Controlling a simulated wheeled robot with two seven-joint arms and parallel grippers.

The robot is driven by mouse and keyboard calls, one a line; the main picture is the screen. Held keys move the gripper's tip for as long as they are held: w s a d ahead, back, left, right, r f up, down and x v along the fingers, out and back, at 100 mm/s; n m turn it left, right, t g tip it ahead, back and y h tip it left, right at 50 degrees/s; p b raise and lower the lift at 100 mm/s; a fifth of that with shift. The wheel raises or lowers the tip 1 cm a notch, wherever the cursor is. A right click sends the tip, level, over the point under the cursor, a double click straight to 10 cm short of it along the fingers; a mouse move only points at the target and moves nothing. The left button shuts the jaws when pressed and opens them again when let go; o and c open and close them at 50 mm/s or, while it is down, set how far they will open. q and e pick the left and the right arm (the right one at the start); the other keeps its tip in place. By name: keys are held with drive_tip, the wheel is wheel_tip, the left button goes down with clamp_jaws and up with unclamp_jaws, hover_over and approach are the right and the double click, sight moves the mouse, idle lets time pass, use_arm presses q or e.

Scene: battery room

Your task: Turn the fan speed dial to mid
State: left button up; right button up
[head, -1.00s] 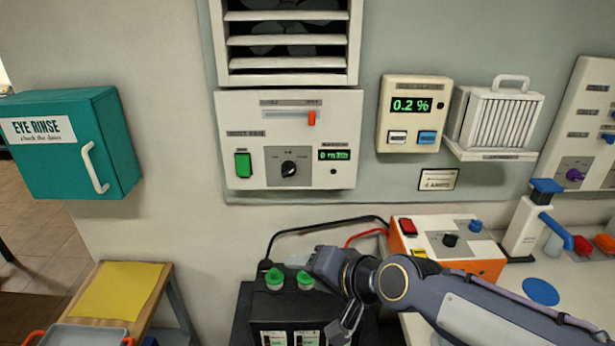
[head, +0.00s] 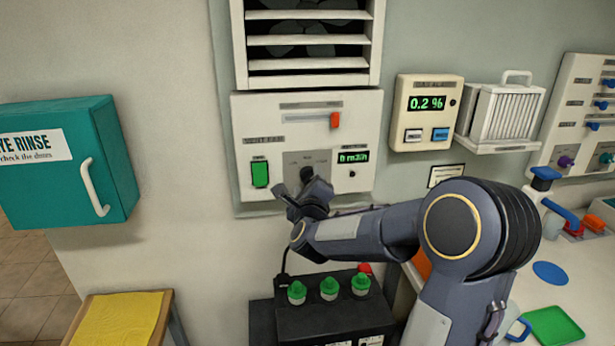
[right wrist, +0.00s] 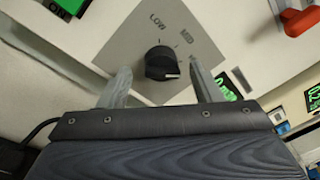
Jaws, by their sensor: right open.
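The black fan speed dial (head: 307,174) is on a grey plate low on the vent fan panel (head: 365,105). In the right wrist view the dial (right wrist: 161,60) shows clearly, with LOW and MID marked around its upper side. A third mark is partly covered by a finger. A pale line on the knob points right, past MID, toward the finger. My right gripper (right wrist: 160,82) is open, its two fingers on either side of the dial; I cannot tell whether they touch it. In the head view the right gripper (head: 303,188) partly hides the dial. My left gripper is out of view.
A green switch (head: 260,174) sits left of the dial, a small display (head: 354,157) reading 0 to its right, and an orange slider handle (head: 335,120) above. A black battery box (head: 290,322) with green caps stands below my arm. A teal eye rinse cabinet (head: 75,195) hangs left.

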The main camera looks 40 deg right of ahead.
drive_tip(key=shift+x, duration=0.95)
drive_tip(key=shift+c, duration=0.4)
